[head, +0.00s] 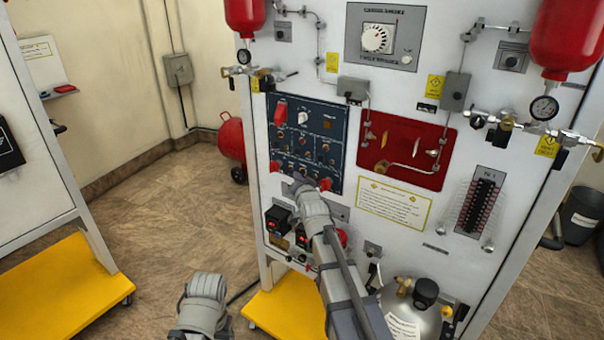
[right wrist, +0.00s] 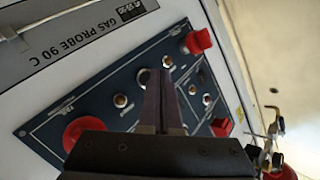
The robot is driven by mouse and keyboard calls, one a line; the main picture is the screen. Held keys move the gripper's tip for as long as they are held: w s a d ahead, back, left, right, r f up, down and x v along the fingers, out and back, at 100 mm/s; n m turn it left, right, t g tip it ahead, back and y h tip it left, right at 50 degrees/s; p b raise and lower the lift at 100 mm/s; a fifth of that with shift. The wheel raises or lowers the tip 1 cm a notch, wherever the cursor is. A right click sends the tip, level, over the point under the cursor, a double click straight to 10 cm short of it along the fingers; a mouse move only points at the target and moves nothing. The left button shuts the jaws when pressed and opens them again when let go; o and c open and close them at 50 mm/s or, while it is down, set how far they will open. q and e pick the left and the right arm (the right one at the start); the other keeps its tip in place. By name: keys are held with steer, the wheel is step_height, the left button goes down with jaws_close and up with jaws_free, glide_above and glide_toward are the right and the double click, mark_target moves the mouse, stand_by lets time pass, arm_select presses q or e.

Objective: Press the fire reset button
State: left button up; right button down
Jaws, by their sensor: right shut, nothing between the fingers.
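The dark blue control panel (head: 305,130) is on the white trainer board, with several small round buttons and red knobs. Its labels are too small to read, so I cannot tell which button is the fire reset. My right gripper (head: 300,182) is at the panel's lower edge in the head view, partly hidden by my wrist. In the right wrist view its fingers (right wrist: 158,85) are shut and empty. They point at the panel beside a small round button (right wrist: 167,62); contact cannot be told. My left arm shows at the bottom, but its fingers are out of sight.
A red recessed plate (head: 425,178) is right of the panel. A steel cylinder (head: 425,312) stands below. Open floor lies to the left.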

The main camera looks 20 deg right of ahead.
steer(key=shift+s+a, duration=0.1)
steer(key=shift+a, duration=0.05)
steer(key=shift+s+a, duration=0.8)
steer(key=shift+a, duration=0.2)
steer(key=shift+s+a, duration=0.75)
steer(key=shift+a, duration=0.25)
steer(key=s+a+f+n+g+p, duration=0.3)
steer(key=s+a+g+p, duration=0.1)
steer(key=s, duration=0.2)
steer(key=s+a+f+n+g+p, duration=0.2)
steer(key=s+a+f+g+p, duration=0.15)
steer(key=s+a, duration=0.2)
steer(key=s+a+n+g+p, duration=0.2)
steer(key=s+a+n+g, duration=0.1)
steer(key=s, duration=0.8)
steer(key=s+a+n+g+p, duration=0.2)
steer(key=s+g, duration=0.4)
steer(key=s, duration=0.5)
steer(key=a+n, duration=0.1)
steer(key=n, duration=0.1)
steer(key=shift+s+a+n+y, duration=0.15)
steer(key=shift+s+n+y, duration=0.15)
steer(key=shift+s+y, duration=0.1)
steer(key=shift+w+f, duration=0.1)
stand_by(0.5)
